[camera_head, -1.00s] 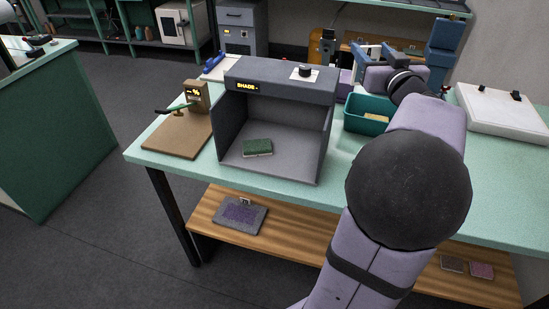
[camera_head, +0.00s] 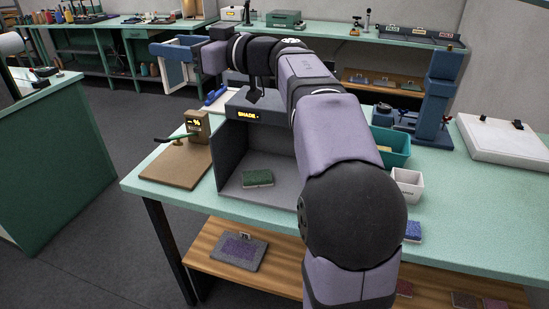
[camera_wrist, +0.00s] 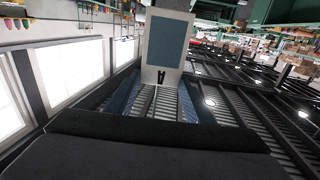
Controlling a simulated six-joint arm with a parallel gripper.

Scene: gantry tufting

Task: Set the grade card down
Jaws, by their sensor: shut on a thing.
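The grade card (camera_wrist: 166,45) is white with a blue-grey patch and a black letter A near its held end. In the wrist view it is gripped between the blue fingers of my gripper (camera_wrist: 160,98) and projects beyond their tips. In the head view my gripper (camera_head: 168,50) is high at the upper left, beyond the shade box, pointing left.
A brown board with a small display (camera_head: 170,168) lies left of the box. A teal bin (camera_head: 393,150) and a white cup (camera_head: 407,185) stand to its right, beside my arm. A white panel (camera_head: 505,138) lies far right. The green bench (camera_head: 465,215) has clear room at front right.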

